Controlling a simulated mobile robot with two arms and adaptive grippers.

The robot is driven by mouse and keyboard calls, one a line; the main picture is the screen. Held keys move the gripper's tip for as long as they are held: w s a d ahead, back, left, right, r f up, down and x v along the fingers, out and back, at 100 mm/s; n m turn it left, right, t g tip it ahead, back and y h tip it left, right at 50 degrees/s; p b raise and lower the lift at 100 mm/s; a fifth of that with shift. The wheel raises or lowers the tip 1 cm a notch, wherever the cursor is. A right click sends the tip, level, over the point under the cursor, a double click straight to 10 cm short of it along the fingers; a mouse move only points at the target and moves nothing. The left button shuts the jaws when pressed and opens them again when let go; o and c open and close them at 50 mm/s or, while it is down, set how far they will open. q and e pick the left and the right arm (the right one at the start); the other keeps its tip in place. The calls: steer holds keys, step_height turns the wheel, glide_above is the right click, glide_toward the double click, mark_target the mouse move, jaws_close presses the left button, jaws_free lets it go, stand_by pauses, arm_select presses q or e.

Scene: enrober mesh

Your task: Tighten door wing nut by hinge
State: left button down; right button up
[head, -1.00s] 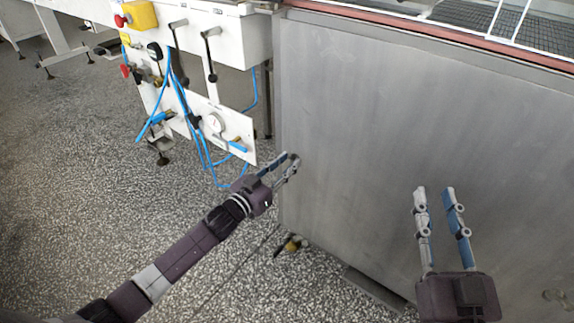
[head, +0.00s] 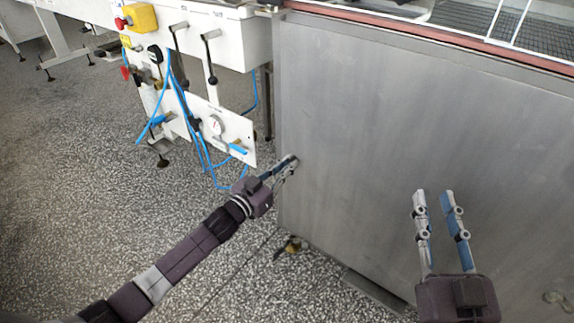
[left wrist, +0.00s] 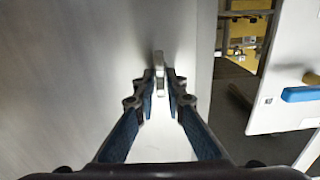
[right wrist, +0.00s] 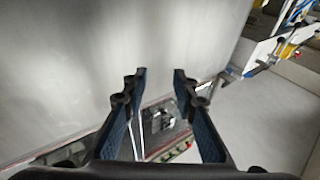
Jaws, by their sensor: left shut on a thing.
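The door is a large flat brushed-steel panel (head: 400,120) on the right side of the head view. The wing nut by the hinge shows in the left wrist view as a small pale metal piece (left wrist: 159,60) at the door's edge. My left gripper (head: 289,164) is at the door's left edge, its fingertips closed on the wing nut. The fingertips (left wrist: 160,82) also show in the left wrist view and partly hide the nut. My right gripper (head: 433,195) is open and empty in front of the door; its spread fingers (right wrist: 158,75) also show in the right wrist view.
A white machine panel (head: 230,125) with a gauge, levers and blue hoses stands left of the door. A small metal fitting (head: 558,297) sits low on the door at right. A yellowish fitting (head: 292,245) is near the floor below my left gripper.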

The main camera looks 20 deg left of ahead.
arm_select(q)
steer(key=m+p, duration=0.1)
steer(key=m, duration=0.2)
steer(key=shift+r+p, duration=0.15)
steer(key=shift+p, duration=0.15)
arm_select(e)
step_height(320, 180, down, 14)
steer(key=s+d+g+h, duration=0.2)
steer(key=g, duration=0.5)
arm_select(q)
steer(key=shift+s+d+f+m, duration=0.1)
steer(key=shift+m, duration=2.35)
steer(key=shift+w+d+f+m, duration=0.1)
steer(key=shift+m, duration=2.4)
steer(key=shift+s+d+f+m, duration=0.1)
steer(key=shift+m, duration=2.35)
arm_select(e)
steer(key=shift+w+a+r+t+y, duration=0.15)
steer(key=shift+w+r+t, duration=0.2)
steer(key=shift+r, duration=0.45)
steer(key=shift+w+a+r+t+y, duration=0.1)
steer(key=shift+w+r+t, duration=0.1)
steer(key=shift+r+t, duration=0.45)
steer(key=shift+w+a+r+t+y, duration=0.1)
steer(key=shift+w+a+r+t, duration=0.15)
steer(key=shift+r, duration=0.75)
steer(key=shift+d, duration=0.1)
arm_select(q)
steer(key=shift+r, duration=0.1)
